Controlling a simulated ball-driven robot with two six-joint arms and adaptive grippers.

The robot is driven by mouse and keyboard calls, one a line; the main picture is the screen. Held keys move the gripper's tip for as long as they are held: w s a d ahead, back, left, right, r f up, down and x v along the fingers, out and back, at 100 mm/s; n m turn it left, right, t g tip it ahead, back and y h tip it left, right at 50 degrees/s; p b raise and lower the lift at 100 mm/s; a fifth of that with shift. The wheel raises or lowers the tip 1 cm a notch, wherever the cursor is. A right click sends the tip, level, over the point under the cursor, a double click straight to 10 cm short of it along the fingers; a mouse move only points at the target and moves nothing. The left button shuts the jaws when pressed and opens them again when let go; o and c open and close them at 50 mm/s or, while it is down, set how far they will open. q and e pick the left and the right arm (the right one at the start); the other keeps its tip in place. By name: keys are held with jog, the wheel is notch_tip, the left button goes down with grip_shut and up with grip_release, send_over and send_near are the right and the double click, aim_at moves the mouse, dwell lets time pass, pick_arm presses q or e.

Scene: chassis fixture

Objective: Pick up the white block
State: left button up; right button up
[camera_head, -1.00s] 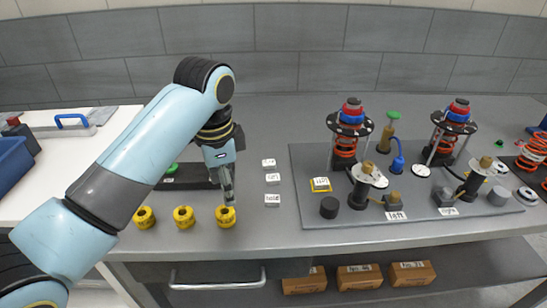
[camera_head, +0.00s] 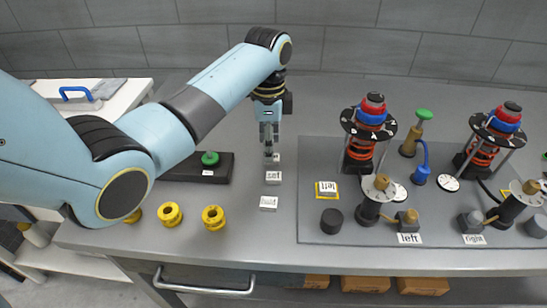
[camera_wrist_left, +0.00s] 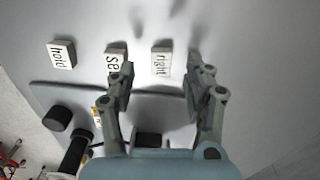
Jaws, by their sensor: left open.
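Several small white blocks with black words lie in a row on the grey bench. In the wrist view they read "hold" (camera_wrist_left: 62,54), "set" (camera_wrist_left: 115,58) and "right" (camera_wrist_left: 161,62). In the head view the "hold" block (camera_head: 268,203) is nearest, the "set" block (camera_head: 273,177) is behind it, and the "right" block (camera_head: 275,158) is farthest back, partly hidden by my gripper. My left gripper (camera_head: 268,150) points down over the farthest block. In the wrist view the left gripper (camera_wrist_left: 157,75) is open, with the "right" block showing between its fingertips, apart from them. My right gripper is not in view.
A grey fixture plate (camera_head: 320,225) to the right carries spring assemblies, posts and a yellow-framed "left" block (camera_head: 326,188). A black tray with a green knob (camera_head: 210,158) stands left of the blocks. Yellow rings (camera_head: 213,217) sit at the front left. The bench behind the blocks is clear.

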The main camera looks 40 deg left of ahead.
pick_arm(q)
jog(key=f, duration=0.2)
jog(key=shift+s+a+f, duration=0.15)
jog(key=shift+a+f, duration=0.05)
jog(key=shift+f, duration=0.55)
jog(key=shift+c, duration=1.3)
jog(key=c, duration=0.5)
jog(key=shift+c, duration=1.3)
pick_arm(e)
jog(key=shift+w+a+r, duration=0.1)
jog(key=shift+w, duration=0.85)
